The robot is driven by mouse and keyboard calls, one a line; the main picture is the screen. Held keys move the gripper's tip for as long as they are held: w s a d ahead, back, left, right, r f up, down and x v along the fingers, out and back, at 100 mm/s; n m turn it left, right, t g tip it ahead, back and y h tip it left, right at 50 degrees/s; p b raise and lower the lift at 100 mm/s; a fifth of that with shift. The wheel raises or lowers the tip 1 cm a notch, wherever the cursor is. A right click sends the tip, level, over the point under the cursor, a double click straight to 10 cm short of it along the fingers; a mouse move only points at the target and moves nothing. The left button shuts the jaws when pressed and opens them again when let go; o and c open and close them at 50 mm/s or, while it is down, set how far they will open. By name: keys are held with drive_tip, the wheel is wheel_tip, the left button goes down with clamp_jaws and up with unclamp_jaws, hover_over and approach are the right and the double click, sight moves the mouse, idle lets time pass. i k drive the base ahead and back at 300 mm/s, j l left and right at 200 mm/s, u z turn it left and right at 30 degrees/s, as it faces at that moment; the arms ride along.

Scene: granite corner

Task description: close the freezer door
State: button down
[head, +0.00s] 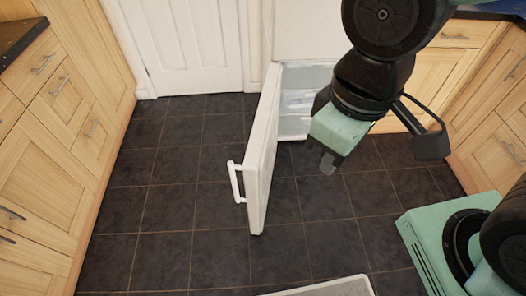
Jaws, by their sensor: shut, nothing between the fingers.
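The white freezer door (263,150) stands wide open in the head view, swung out from the lower part of the white fridge-freezer (312,35). Its white bar handle (236,182) is on the left face. The open freezer compartment (303,100) shows pale shelves or drawers, partly hidden behind my arm. My gripper (329,164) is shut and empty, pointing down to the right of the door's inner face. It looks apart from the door.
Wooden cabinets (60,150) line the left side, and more wooden cabinets (455,60) stand at the right. A white panelled door (185,45) is at the back. The dark tiled floor (190,215) is clear left of the freezer door. A pale flat object (325,288) lies at the bottom edge.

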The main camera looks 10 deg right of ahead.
sight(258, 168)
drive_tip(key=i+j+z, duration=0.15)
drive_tip(key=j+z, duration=0.15)
drive_tip(key=j, duration=0.5)
drive_tip(key=j+z, duration=0.3)
drive_tip(key=j, duration=0.5)
drive_tip(key=k+j+z, duration=0.1)
drive_tip(key=k+j, duration=0.3)
drive_tip(key=i+j+u, duration=0.2)
drive_tip(key=i+u, duration=0.25)
drive_tip(key=k, duration=0.1)
